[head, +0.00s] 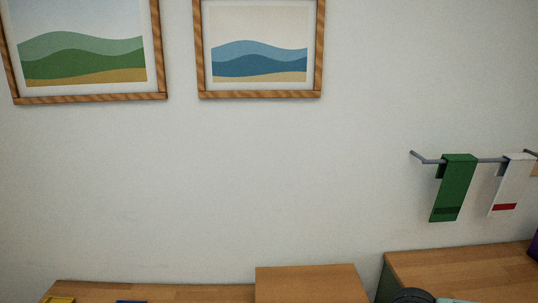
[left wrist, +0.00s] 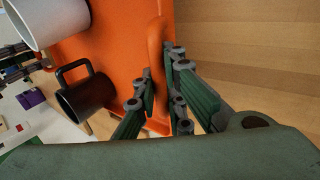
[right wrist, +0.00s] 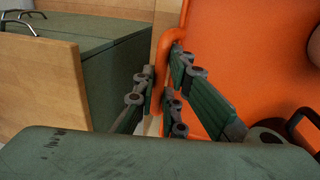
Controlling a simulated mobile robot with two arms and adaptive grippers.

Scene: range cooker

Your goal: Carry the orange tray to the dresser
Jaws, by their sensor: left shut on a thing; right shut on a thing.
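The orange tray (left wrist: 115,45) fills the upper middle of the left wrist view and also shows in the right wrist view (right wrist: 235,50). My left gripper (left wrist: 160,80) is shut on the tray's handle at one end. My right gripper (right wrist: 165,80) is shut on the handle at the other end. A white mug (left wrist: 50,20) and a black mug (left wrist: 90,97) are on the tray. The tray and both grippers are out of the head view. I cannot tell for certain which furniture is the dresser.
In the head view, wooden tops (head: 205,292) run along the wall, with a raised wooden block (head: 310,284) and a higher counter (head: 465,268) at right. A green towel (head: 454,190) hangs on a rail.

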